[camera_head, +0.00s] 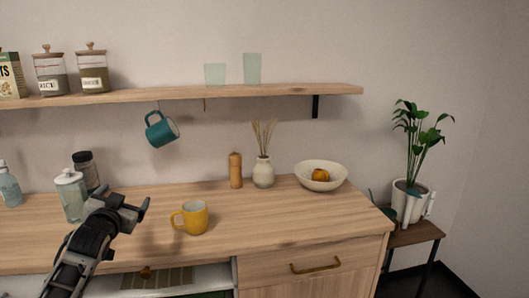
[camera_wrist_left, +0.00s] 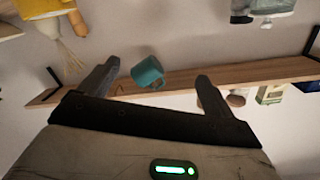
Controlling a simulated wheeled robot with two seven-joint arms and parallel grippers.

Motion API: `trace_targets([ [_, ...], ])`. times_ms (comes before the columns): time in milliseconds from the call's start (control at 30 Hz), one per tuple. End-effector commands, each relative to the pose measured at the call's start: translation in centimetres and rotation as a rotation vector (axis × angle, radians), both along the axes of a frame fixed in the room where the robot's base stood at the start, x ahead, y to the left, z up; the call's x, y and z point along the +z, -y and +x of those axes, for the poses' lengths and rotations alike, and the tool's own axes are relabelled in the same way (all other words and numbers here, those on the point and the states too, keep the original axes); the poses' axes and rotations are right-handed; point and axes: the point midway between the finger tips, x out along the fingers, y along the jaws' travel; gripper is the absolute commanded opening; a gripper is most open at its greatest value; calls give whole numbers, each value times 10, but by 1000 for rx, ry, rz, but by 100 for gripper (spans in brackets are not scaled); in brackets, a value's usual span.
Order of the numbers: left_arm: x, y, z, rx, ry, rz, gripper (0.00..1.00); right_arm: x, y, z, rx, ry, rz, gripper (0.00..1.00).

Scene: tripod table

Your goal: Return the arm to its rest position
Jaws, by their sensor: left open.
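My left gripper (camera_head: 127,205) is open and empty above the left part of the wooden counter (camera_head: 260,220), left of the yellow mug. In the left wrist view its two fingers (camera_wrist_left: 157,85) stand wide apart with nothing between them in contact. My right gripper is not in view. A teal mug (camera_head: 161,130) hangs tilted from a hook under the wooden shelf (camera_head: 200,93); it also shows in the left wrist view (camera_wrist_left: 147,72), beyond the fingers. A yellow mug (camera_head: 192,217) stands upright on the counter, apart from the gripper.
A pepper mill (camera_head: 236,170), a reed vase (camera_head: 263,172) and a bowl (camera_head: 320,175) stand along the back. An open drawer (camera_head: 180,280) lies below. The counter's right front is clear.

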Motion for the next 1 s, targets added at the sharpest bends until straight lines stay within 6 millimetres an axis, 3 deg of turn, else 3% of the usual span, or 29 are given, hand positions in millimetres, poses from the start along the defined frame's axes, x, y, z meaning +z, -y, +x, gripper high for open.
trace_targets([
  [67, -20, 8, -4, -19, -56, -97, 90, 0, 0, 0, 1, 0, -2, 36],
  [167, -57, 28, -24, -49, -100, -92, 90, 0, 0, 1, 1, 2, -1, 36],
  [367, -128, 68, -76, -111, -198, -117, 90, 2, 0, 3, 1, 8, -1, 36],
  [467, -168, 94, -117, -148, -263, -142, 90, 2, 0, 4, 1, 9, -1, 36],
  [633, -232, 144, -215, -211, -398, -221, 90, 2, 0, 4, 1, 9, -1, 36],
  [800, -262, 183, -313, -245, -518, -316, 90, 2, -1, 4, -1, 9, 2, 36],
  [900, -267, 196, -352, -251, -565, -360, 90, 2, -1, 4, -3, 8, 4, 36],
  [1000, -267, 203, -374, -252, -591, -385, 90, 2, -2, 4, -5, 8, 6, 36],
])
